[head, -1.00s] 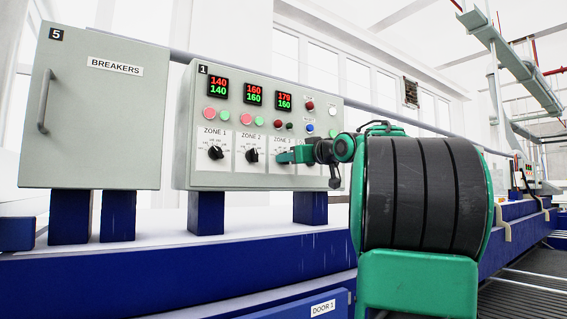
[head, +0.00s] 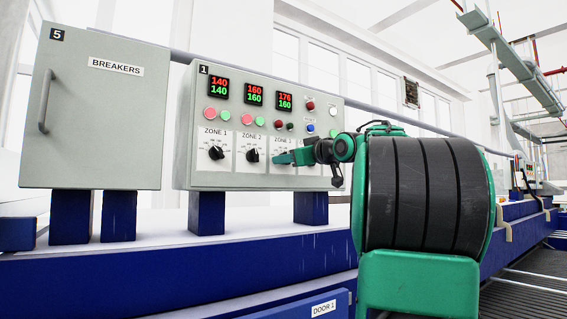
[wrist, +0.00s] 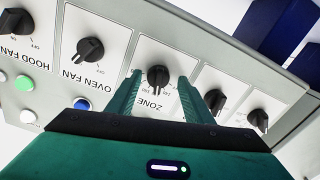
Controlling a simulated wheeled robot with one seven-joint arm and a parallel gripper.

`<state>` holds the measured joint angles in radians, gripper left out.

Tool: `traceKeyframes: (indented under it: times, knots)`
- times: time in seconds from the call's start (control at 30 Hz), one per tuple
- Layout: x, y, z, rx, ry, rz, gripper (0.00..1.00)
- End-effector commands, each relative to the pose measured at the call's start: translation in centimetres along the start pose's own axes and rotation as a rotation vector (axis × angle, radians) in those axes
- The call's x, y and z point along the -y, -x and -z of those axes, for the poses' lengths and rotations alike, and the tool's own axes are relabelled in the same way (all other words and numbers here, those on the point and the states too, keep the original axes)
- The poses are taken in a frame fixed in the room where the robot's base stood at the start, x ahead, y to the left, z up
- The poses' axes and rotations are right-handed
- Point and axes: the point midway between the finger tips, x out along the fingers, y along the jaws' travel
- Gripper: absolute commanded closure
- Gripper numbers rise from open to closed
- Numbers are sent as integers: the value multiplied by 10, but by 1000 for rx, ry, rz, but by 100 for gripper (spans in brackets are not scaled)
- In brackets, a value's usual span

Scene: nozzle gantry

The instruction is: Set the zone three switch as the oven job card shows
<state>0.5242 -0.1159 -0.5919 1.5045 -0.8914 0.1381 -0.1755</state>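The zone three switch (wrist: 157,79) is a black rotary knob on a white plate, shown upside down in the wrist view, with the word ZONE partly visible under it. My gripper (wrist: 161,77) is open, with one green finger on each side of this knob and a gap visible on both sides. In the head view my gripper (head: 284,157) is at the panel and hides the zone 3 knob. The control panel (head: 182,150) is a grey box marked 1. No oven job card is recognizable.
Zone 1 (head: 216,153) and zone 2 (head: 252,155) knobs are left of my gripper. The oven fan (wrist: 90,49) and hood fan (wrist: 15,20) knobs are on the other side. The breakers box (head: 95,120) stands left of the panel.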

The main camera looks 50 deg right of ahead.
Motion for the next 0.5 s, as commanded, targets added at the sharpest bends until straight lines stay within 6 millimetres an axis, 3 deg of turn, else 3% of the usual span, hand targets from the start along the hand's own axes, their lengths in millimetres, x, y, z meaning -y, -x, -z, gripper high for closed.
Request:
traceKeyframes:
  times: [0.27, 0.5]
  knots:
    - [-1, 6, -1, 1, -1, -3, 53]
    - [-1, 43, 0, 0, -1, -4, 53]
